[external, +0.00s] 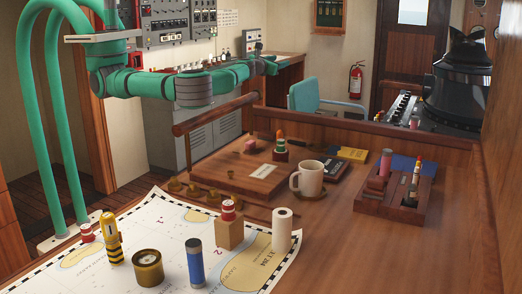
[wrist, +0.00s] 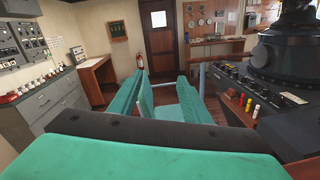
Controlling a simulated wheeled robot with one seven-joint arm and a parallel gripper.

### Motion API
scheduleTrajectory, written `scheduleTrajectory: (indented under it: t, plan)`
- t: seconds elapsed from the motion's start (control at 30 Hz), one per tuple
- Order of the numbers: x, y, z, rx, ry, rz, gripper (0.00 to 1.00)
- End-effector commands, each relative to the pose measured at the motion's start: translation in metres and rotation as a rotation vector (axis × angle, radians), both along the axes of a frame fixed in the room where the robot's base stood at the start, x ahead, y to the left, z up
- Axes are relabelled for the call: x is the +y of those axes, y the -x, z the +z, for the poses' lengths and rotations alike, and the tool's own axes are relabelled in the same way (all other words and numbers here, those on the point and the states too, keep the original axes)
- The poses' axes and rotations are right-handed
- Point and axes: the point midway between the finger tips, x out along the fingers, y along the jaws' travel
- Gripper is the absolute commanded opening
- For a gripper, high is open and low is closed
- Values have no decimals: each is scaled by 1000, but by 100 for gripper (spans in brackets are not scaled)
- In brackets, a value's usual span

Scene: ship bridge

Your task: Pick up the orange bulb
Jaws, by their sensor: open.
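A small piece with an orange top (external: 281,135) and a dark green lower part stands on the desk behind the white mug (external: 307,180); it is the most orange bulb-like thing I see, but it is too small to be sure. Another small orange-red tip (external: 418,166) shows in the wooden rack at the right. My gripper (external: 273,66) is at the far end of my raised green arm, small in the external view, open, and well above and beyond the desk things. In the wrist view I see no orange bulb between the fingers.
A chart (external: 150,225) holds a yellow-black figure (external: 111,240), a blue cylinder (external: 195,265), a brass pot (external: 148,268) and a white roll (external: 282,232). A wooden rack (external: 375,206) stands right. A teal chair (external: 317,105) is behind the desk rail. Bare desk lies front right.

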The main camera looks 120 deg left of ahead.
Motion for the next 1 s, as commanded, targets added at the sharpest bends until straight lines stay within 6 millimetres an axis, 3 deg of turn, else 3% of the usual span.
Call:
scheduleTrajectory:
  t: [0.03, 0.1, 0.23, 0.4, 0.5, 0.67, 1.0]
  plan:
    - [-25, -23, -28, -18, 46, -41, 44]
    - [-59, -47, -65, -41, 108, -87, 44]
    - [-130, -84, -132, -67, 224, -168, 44]
    - [-208, -103, -197, -100, 349, -234, 44]
    - [-236, -103, -221, -134, 404, -244, 44]
    - [-249, -102, -237, -165, 440, -247, 44]
    - [-220, -114, -249, -167, 439, -246, 44]
